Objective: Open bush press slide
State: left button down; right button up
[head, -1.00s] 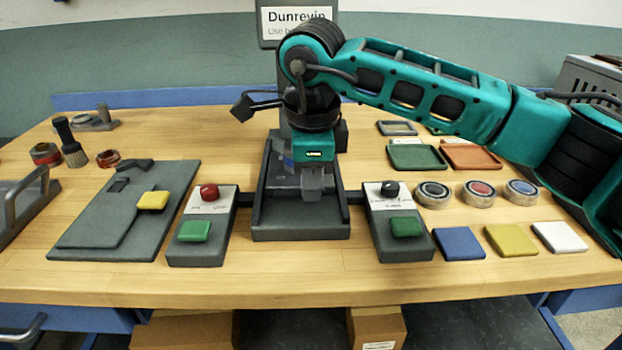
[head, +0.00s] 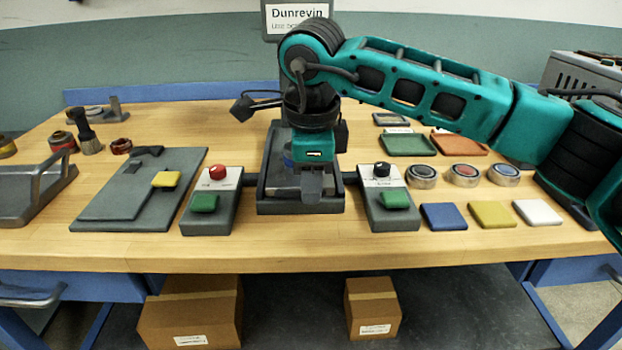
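The bush press (head: 268,190) stands at the middle of the wooden bench, with a grey base and a sign behind it. Its slide cannot be told apart clearly, as my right arm covers much of the press. My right gripper (head: 311,188) points down over the press base, in front of its column. Its grey fingers look close together, but whether they are shut or hold anything cannot be made out. A control box with a red knob (head: 217,172) is left of the press; one with a black knob (head: 382,169) is right. My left gripper is not in view.
A grey plate with a yellow block (head: 165,180) lies to the left. Blue, yellow and white pads (head: 491,214) and several round tins (head: 464,175) lie to the right. Green and orange trays (head: 408,145) lie behind. The bench's front strip is clear. Cardboard boxes (head: 190,312) stand below.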

jog(key=shift+o, duration=1.1)
notch_tip(320, 180, up, 13)
jog(key=s+p, duration=0.1)
jog(key=s, duration=0.1)
jog(key=shift+s+f+p, duration=0.15)
jog(key=shift+p, duration=0.15)
